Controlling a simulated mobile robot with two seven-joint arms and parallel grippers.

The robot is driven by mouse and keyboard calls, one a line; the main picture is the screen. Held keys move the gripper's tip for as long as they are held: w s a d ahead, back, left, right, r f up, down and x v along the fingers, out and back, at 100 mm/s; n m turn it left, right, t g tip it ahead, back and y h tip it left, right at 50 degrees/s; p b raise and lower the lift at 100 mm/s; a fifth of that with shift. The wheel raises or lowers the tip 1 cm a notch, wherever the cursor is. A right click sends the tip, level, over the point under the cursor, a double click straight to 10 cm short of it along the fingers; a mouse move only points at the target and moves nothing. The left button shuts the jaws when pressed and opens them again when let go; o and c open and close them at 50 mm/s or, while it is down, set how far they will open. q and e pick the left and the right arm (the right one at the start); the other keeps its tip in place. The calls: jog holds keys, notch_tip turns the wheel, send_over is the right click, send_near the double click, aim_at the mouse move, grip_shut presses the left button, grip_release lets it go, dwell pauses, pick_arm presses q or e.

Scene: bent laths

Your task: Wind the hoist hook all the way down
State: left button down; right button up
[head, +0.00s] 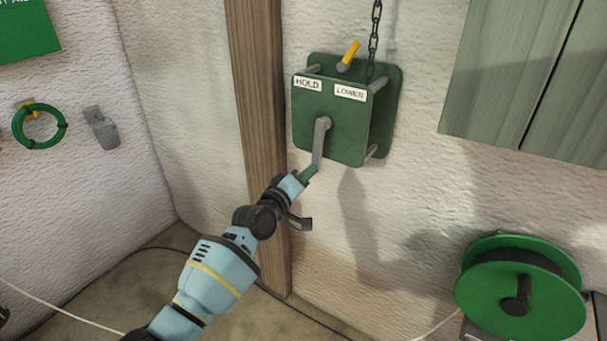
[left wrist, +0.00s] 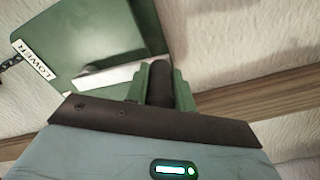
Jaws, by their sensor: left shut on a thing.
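The green hoist box (head: 345,112) is fixed to the wall, with plates reading HOLD (head: 307,84) and LOWER (head: 350,94). A yellow lever (head: 350,53) on top leans up and to the right. A chain (head: 374,40) runs up from the box; the hook is not in view. The grey crank (head: 320,140) points down on the box's front. My left gripper (head: 308,174) is at the crank's lower end. In the left wrist view its green fingers (left wrist: 160,85) are shut around the dark crank handle (left wrist: 160,94). My right gripper is not in view.
A wooden post (head: 262,100) stands just left of the box. A green reel (head: 518,285) is at the lower right, and a grey cabinet (head: 510,75) hangs at the upper right. A green coil (head: 38,127) hangs on the left wall. Cables lie on the floor.

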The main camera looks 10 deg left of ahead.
pick_arm(q)
jog(key=shift+d, duration=0.15)
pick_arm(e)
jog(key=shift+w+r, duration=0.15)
pick_arm(q)
jog(key=c, duration=1.2)
grip_release()
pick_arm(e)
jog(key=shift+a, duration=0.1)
pick_arm(q)
jog(key=shift+s, duration=0.1)
jog(key=shift+s+a, duration=0.25)
jog(key=shift+s, duration=0.25)
jog(key=p+v, duration=0.1)
jog(key=v, duration=0.5)
jog(key=shift+s+a, duration=0.1)
jog(key=shift+s, duration=0.25)
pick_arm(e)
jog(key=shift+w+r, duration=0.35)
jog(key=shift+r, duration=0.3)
pick_arm(q)
jog(key=shift+f, duration=0.1)
